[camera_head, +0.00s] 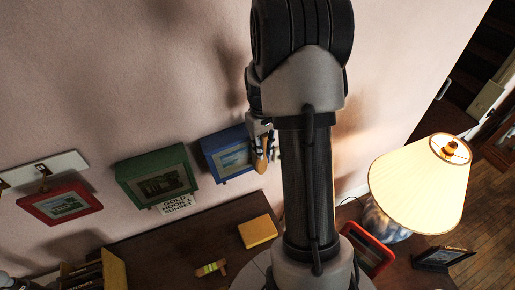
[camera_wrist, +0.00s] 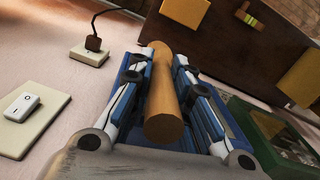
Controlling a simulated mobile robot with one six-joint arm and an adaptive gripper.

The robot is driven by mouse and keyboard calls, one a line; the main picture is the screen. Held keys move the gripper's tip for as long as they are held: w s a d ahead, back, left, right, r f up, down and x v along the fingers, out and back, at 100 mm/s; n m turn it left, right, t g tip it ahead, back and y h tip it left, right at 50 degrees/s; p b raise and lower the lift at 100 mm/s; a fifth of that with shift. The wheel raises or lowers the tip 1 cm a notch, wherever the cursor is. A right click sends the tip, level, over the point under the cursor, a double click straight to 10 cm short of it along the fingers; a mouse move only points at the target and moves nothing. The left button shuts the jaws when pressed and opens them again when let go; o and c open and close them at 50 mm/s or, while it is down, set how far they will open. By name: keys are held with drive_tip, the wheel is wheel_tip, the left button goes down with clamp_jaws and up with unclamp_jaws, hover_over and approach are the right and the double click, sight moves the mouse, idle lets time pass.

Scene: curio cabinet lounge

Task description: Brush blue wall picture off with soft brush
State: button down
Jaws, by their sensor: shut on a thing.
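The blue wall picture (camera_head: 224,157) hangs on the pink wall, right of a green picture; my arm and gripper cover its right side. Parts of its blue frame (camera_wrist: 238,122) show around my fingers in the wrist view. My gripper (camera_head: 266,148) is at the picture's right part and is shut on a light wooden handle (camera_head: 260,166), which I take to be the soft brush. In the wrist view the round handle (camera_wrist: 166,110) lies between the two fingers. The bristles are hidden, so I cannot tell whether they touch the picture.
A green picture (camera_head: 158,183) and a red picture (camera_head: 62,205) hang to the left. A dark table (camera_head: 190,232) below bears a yellow block (camera_head: 257,231) and a striped-handled tool (camera_head: 211,268). A lit lamp (camera_head: 415,185) stands at the right. A switch plate (camera_wrist: 22,125) is on the wall.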

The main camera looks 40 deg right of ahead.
drive_tip(key=shift+w+a+f+b, duration=0.65)
drive_tip(key=shift+w+a, duration=1.1)
drive_tip(key=shift+a, duration=4.05)
drive_tip(key=shift+s+d+r+p, duration=0.35)
drive_tip(key=shift+s+d+r, duration=0.2)
drive_tip(key=shift+d, duration=1.35)
drive_tip(key=shift+s+d+r+p, duration=0.35)
drive_tip(key=shift+s+d+r, duration=0.2)
drive_tip(key=shift+d, duration=1.4)
drive_tip(key=shift+s+d+r+p, duration=0.35)
drive_tip(key=shift+s+d+r, duration=0.2)
drive_tip(key=shift+d, duration=1.35)
drive_tip(key=shift+a, duration=0.1)
drive_tip(key=w+a, duration=0.1)
drive_tip(key=a, duration=0.2)
drive_tip(key=w+a+b, duration=0.1)
drive_tip(key=a, duration=0.3)
drive_tip(key=w+a+f, duration=0.1)
drive_tip(key=a, duration=0.3)
drive_tip(key=shift+w+a+f, duration=0.1)
drive_tip(key=shift+w+a, duration=0.1)
drive_tip(key=s+a+b, duration=0.1)
drive_tip(key=s, duration=0.5)
drive_tip(key=shift+a, duration=0.35)
